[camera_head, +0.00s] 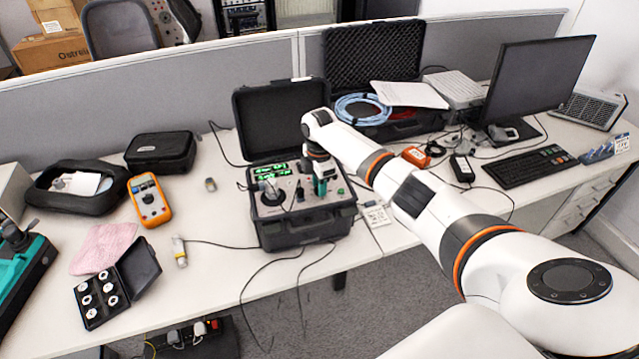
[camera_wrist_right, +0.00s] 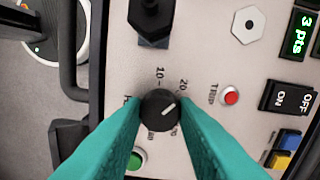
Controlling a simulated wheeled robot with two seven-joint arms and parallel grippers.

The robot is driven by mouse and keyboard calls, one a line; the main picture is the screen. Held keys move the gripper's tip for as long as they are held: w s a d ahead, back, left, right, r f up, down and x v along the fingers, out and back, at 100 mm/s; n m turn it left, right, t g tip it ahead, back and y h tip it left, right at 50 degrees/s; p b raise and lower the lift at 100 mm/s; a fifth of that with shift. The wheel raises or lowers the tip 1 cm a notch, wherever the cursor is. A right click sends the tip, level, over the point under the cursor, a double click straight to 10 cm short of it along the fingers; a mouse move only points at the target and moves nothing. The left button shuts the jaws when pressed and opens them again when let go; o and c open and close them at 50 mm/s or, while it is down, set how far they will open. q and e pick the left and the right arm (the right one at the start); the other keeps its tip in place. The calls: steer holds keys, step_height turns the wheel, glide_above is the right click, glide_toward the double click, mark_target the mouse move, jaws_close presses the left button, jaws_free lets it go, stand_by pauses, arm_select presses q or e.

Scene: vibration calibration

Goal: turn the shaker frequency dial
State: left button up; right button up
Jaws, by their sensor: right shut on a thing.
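The black shaker frequency dial (camera_wrist_right: 160,110) is in the middle of the right wrist view, on the light panel of the portable case (camera_head: 303,235). Its white pointer line slants to the upper right. Scale marks such as 10 and 20 surround it; some are hidden by the fingers. My right gripper (camera_head: 320,187) reaches down over the panel. Its teal fingers (camera_wrist_right: 158,116) are closed on both sides of the dial. In the head view the gripper hides the dial. My left gripper does not show.
Close to the dial are a red TRIP button (camera_wrist_right: 230,96), a green button (camera_wrist_right: 136,159), a black ON/OFF switch (camera_wrist_right: 286,100) and a black post (camera_wrist_right: 152,20). The case's raised lid (camera_head: 280,115) stands behind. An orange multimeter (camera_head: 149,201) lies left on the table.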

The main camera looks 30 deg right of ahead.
stand_by(0.4)
steer(key=o, duration=1)
steer(key=shift+r, duration=0.1)
step_height(320, 180, up, 12)
steer(key=b, duration=0.2)
steer(key=shift+b, duration=0.3)
